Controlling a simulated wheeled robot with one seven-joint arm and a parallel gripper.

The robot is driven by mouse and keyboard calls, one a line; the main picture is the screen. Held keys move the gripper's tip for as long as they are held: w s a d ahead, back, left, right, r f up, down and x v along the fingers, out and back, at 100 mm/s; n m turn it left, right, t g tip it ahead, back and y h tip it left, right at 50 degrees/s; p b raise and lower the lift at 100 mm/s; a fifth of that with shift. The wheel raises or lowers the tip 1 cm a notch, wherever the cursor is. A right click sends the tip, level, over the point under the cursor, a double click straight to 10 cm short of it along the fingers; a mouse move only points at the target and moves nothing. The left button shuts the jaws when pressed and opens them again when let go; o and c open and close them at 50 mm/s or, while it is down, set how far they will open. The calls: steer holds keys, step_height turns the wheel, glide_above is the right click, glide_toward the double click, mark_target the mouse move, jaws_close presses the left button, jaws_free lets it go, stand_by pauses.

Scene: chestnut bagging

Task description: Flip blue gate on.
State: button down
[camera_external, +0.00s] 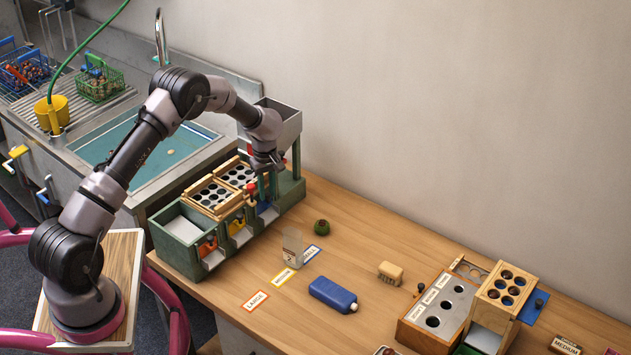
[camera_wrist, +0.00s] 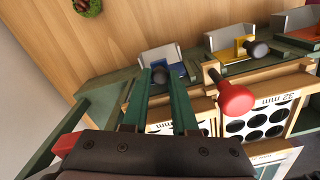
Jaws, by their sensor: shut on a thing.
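The blue gate (camera_external: 266,209) is at the right end of the row of gates along the front of the green sorting machine (camera_external: 176,257). In the wrist view, the blue gate (camera_wrist: 168,66) sits just beyond the fingertips, in front of a pale chute, with a dark round knob (camera_wrist: 161,76) facing me. My gripper (camera_external: 267,190) points down at this gate. In the wrist view, the green fingers of my gripper (camera_wrist: 160,82) are shut on the knob, one on each side. The fingers partly hide the gate's lower part.
The yellow gate (camera_wrist: 243,45) and the orange gate (camera_external: 207,247) stand beside the blue one. A red knob (camera_wrist: 235,98) sits close to my fingers, near the 32 mm sieve (camera_wrist: 262,121).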

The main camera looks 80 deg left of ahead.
mark_target(267, 194)
steer(key=shift+w+r, duration=0.1)
steer(key=shift+r, duration=1.75)
steer(key=c, duration=0.7)
jaws_free()
step_height(267, 194, up, 11)
steer(key=shift+f, duration=0.1)
